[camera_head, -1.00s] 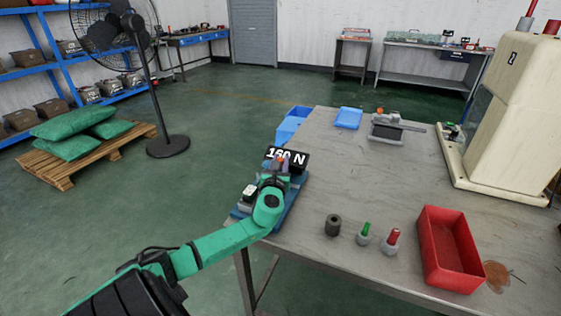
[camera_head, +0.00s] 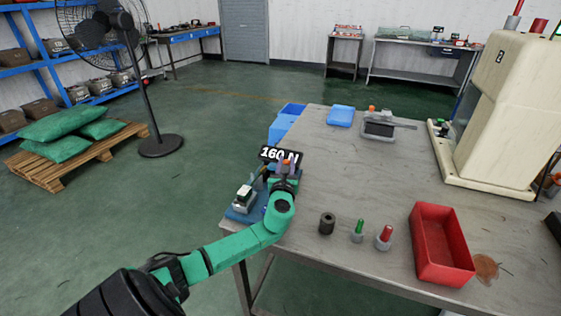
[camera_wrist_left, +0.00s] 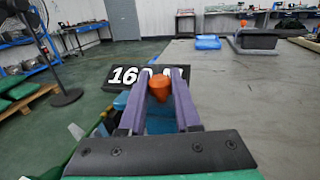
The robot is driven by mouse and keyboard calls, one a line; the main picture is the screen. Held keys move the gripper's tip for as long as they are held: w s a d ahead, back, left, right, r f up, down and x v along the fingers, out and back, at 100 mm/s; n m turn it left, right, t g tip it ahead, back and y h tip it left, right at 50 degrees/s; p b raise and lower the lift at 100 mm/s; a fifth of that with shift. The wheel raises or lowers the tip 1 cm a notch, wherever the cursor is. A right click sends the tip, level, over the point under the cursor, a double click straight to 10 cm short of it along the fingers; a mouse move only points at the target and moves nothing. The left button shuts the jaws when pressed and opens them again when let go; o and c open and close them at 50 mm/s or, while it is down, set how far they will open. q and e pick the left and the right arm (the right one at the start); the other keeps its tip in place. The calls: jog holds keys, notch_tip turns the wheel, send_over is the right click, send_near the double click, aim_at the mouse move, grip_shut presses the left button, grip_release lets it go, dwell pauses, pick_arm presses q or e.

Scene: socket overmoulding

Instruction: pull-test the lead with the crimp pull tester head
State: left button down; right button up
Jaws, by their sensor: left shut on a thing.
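The crimp pull tester stands on the near left corner of the table, with a blue base (camera_head: 240,215) and a black display (camera_head: 268,153) with white digits. My left gripper (camera_head: 285,168) is at the tester, just in front of the display. In the left wrist view its purple fingers (camera_wrist_left: 160,85) are shut on the orange piece (camera_wrist_left: 159,120), which tapers downward. The lead cannot be made out clearly. My right gripper is not in view.
A dark cylinder (camera_head: 327,223), a green-topped piece (camera_head: 358,231) and a red-topped piece (camera_head: 384,238) stand right of the tester. A cream machine (camera_head: 510,110) fills the right rear. The table's middle is clear.

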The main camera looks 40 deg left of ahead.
pick_arm(q)
jog(key=shift+d+f, duration=0.1)
jog(key=shift+d, duration=0.05)
jog(key=c, duration=0.9)
grip_release()
jog(key=shift+o, duration=1.4)
jog(key=shift+d, duration=0.2)
jog(key=shift+a, duration=0.1)
jog(key=shift+s+d, duration=0.3)
jog(key=shift+s, duration=0.1)
jog(key=v, duration=1.3)
jog(key=shift+s+d, duration=0.2)
jog(key=shift+d, duration=0.05)
